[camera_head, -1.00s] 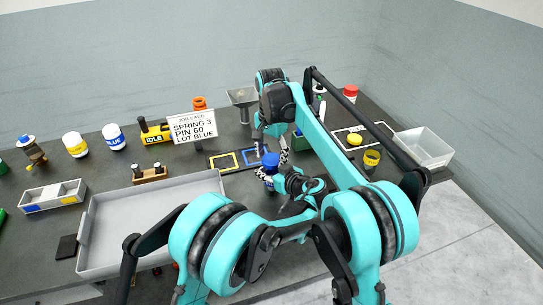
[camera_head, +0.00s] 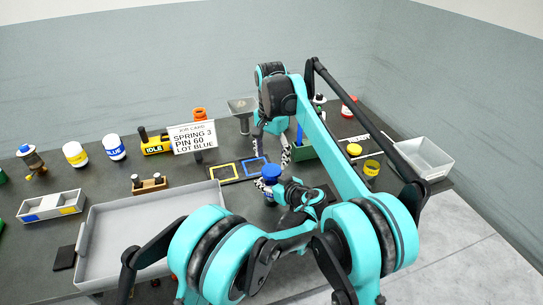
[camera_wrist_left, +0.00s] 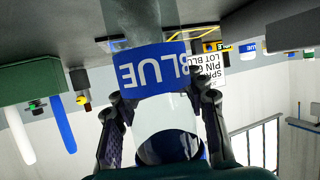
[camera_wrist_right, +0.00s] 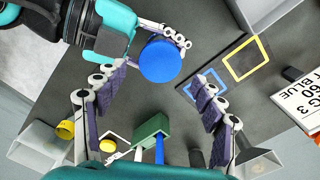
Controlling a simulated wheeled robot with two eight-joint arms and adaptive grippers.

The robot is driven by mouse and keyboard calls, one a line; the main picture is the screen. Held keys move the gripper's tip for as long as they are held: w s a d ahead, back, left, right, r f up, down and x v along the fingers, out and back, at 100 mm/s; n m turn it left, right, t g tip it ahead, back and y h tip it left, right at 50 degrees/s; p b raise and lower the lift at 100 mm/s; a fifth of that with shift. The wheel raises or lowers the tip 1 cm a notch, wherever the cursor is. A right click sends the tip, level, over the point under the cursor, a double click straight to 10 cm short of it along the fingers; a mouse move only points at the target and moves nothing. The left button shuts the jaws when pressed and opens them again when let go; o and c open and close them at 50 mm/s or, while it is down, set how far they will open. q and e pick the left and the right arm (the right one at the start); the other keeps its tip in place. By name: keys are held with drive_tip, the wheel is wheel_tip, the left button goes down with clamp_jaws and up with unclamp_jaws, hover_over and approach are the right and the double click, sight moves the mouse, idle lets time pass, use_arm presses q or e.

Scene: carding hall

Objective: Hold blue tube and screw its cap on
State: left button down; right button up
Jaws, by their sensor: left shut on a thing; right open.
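The blue tube (camera_wrist_left: 155,68) is clear with a blue band lettered BLUE. My left gripper (camera_wrist_left: 157,102) is shut on it. In the head view the blue cap (camera_head: 271,171) sits on top of the tube, just left of my left gripper (camera_head: 284,186). I cannot tell how tightly it sits. My right gripper (camera_head: 272,143) is open and empty just above the cap. In the right wrist view the round cap (camera_wrist_right: 160,60) shows from above, near and between the spread fingertips (camera_wrist_right: 158,73).
Yellow and blue frames (camera_head: 240,169) are marked to the left. A large grey tray (camera_head: 150,205) lies left, a job card (camera_head: 192,137) behind. A yellow ring (camera_head: 371,168) and grey bin (camera_head: 423,157) are right.

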sight(272, 170)
drive_tip(key=n, duration=0.5)
drive_tip(key=shift+r+n, duration=0.3)
drive_tip(key=n, duration=0.7)
drive_tip(key=shift+r, duration=0.4)
drive_tip(key=n, duration=0.6)
drive_tip(key=shift+r+n, duration=0.4)
drive_tip(key=n, duration=0.5)
drive_tip(key=shift+r, duration=0.3)
drive_tip(key=shift+f, duration=4.05)
